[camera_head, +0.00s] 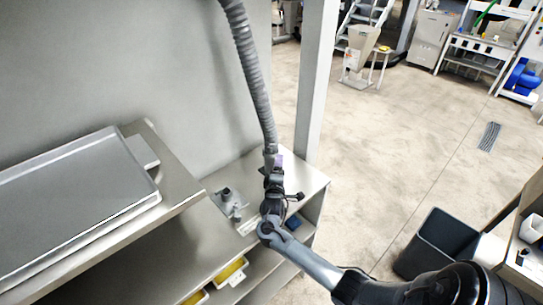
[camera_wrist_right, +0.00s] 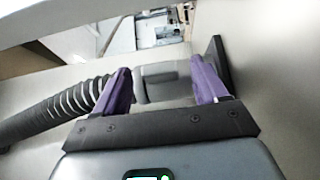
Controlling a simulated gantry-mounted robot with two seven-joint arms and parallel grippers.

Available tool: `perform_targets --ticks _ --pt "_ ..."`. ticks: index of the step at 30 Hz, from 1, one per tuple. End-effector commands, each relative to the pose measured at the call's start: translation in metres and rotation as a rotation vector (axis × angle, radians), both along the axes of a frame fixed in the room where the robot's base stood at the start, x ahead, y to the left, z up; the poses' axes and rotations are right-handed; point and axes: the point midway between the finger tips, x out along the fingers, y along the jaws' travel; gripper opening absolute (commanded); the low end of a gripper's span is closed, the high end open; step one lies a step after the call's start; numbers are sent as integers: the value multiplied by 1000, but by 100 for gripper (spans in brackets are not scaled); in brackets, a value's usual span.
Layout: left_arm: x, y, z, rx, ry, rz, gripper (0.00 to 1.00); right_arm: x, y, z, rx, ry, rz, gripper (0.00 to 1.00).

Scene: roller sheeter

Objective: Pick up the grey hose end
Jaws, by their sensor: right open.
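The grey ribbed hose (camera_head: 250,70) hangs from the top of the head view, and its lower end (camera_head: 270,149) is at my right gripper (camera_head: 275,163). In the right wrist view, the ribbed hose (camera_wrist_right: 52,118) comes in from the left. A smooth grey cuff, the hose end (camera_wrist_right: 163,84), shows between the purple fingers of my right gripper (camera_wrist_right: 164,88). The fingers are open, one on each side of the cuff; whether either touches it I cannot tell. My left gripper is not in view.
A metal counter (camera_head: 312,180) lies below the right gripper, with a small metal fitting (camera_head: 228,203) on it. A large tray (camera_head: 75,185) sits on the left. A grey post (camera_head: 315,80) stands close to the right of the hose. A dark bin (camera_head: 437,243) stands at lower right.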

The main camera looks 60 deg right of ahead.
Motion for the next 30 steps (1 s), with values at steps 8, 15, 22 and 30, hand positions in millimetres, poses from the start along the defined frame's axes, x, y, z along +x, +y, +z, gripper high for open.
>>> perform_targets --ticks 8,15,22,30 --pt "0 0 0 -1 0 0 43 2 -4 0 0 -1 0 72" --pt "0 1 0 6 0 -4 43 2 -4 0 0 -1 1 42" --pt "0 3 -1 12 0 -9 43 2 -4 0 0 -1 1 6" --pt "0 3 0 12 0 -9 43 2 -4 2 -1 -4 1 0"
